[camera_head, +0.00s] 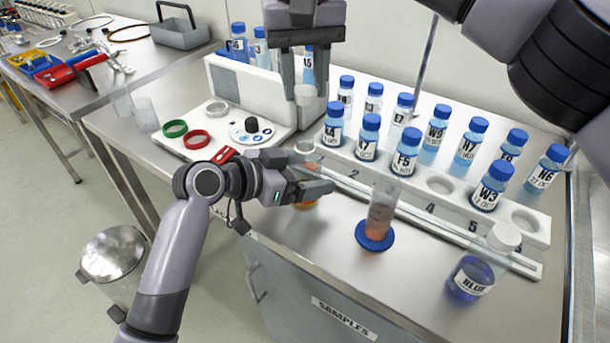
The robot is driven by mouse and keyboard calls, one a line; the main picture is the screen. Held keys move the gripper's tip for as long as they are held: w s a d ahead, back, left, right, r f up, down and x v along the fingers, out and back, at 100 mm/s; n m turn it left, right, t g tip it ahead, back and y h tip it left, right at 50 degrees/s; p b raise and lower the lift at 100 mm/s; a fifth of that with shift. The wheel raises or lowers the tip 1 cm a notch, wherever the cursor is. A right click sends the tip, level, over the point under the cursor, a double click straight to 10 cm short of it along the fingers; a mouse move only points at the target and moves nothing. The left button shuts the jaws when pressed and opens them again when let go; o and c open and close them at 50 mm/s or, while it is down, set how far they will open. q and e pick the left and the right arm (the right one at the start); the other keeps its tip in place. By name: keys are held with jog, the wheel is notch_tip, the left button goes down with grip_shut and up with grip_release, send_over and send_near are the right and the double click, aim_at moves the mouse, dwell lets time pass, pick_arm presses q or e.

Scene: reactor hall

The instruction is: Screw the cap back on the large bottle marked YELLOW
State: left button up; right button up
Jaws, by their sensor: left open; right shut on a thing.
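My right gripper (298,88) comes down from the top and is shut on a white cap (305,96). The cap is above a clear bottle neck (304,147), with a gap between them. My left gripper (322,172) is open beside that bottle, with its fingers at the bottle's body. The bottle's yellow-orange base (306,204) shows below the fingers. The rest of it, including any label, is hidden by my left gripper, so I cannot read YELLOW on it.
A capped bottle marked BLUE (475,276) stands at the front right. A clear vessel with orange contents (381,212) stands on a blue disc. A white rack (440,184) with several blue-capped vials is behind. A white device (245,100) with green and red rings is at left.

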pick_arm(q)
jog(key=c, duration=1.5)
pick_arm(e)
jog(key=shift+f, duration=2.55)
jog(key=shift+f, duration=0.85)
jog(key=shift+f, duration=0.55)
